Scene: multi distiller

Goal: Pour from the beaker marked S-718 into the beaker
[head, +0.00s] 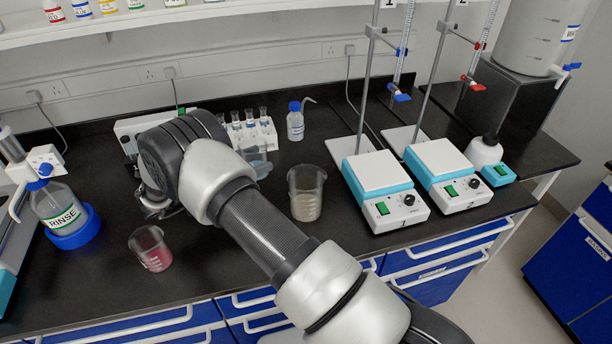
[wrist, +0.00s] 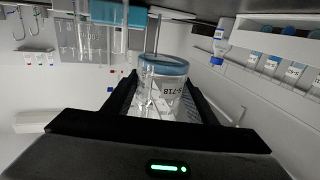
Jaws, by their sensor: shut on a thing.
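The beaker marked S-718 (wrist: 165,95) is clear glass with a bluish band of liquid, and the wrist view is upside down. My gripper (wrist: 162,85) is shut on it, a finger on either side. In the head view the held beaker (head: 260,163) shows partly behind my arm, about upright; my gripper is hidden there. A beaker with pale, cloudy contents (head: 306,194) stands on the bench to its right. A beaker with red liquid (head: 152,249) stands at the front left. No label is readable on either standing beaker, and I cannot tell which one the task means.
Two hotplate stirrers (head: 382,186) (head: 446,175) with burette stands are on the right. A vial rack (head: 247,127) and a small wash bottle (head: 295,121) stand behind the held beaker. A RINSE bottle (head: 60,209) is at left. The front middle bench is mostly clear.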

